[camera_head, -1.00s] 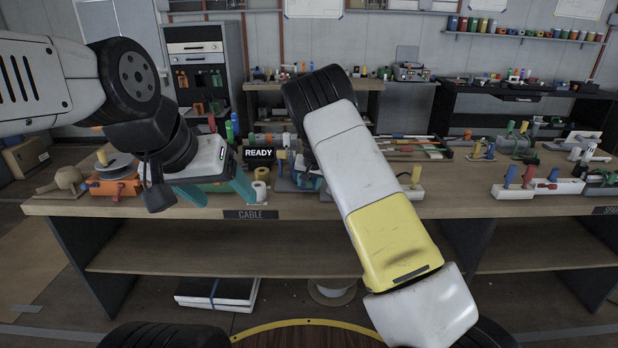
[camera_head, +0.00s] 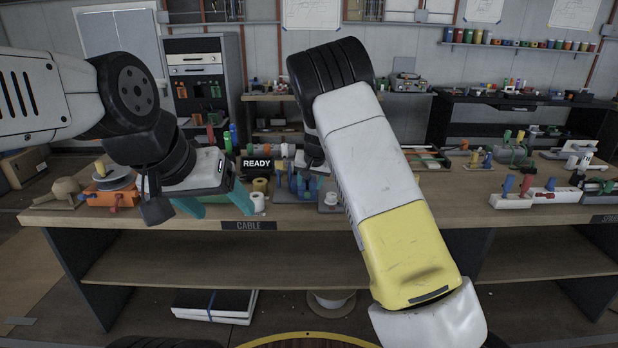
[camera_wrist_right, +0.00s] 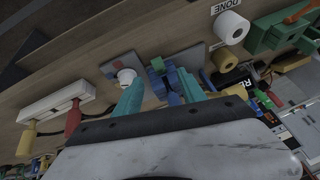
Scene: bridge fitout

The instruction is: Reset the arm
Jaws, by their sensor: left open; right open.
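My left gripper (camera_head: 216,203) hangs above the left part of the workbench (camera_head: 150,217), its teal fingers spread and nothing between them. It is left of the white roll (camera_head: 257,201) and the READY sign (camera_head: 257,163). My right arm crosses the middle of the head view and hides most of its own gripper. In the right wrist view, the right gripper (camera_wrist_right: 160,80) has its teal fingers apart. A blue fixture (camera_wrist_right: 172,82) shows between and beyond them; I cannot tell how close it is.
An orange block with a grey spool (camera_head: 112,185) stands at the bench's left. White blocks with coloured pegs (camera_head: 535,196) stand at right. A yellow roll (camera_wrist_right: 224,59) and white roll (camera_wrist_right: 231,27) are near the right gripper. Bench top right of my right arm is partly clear.

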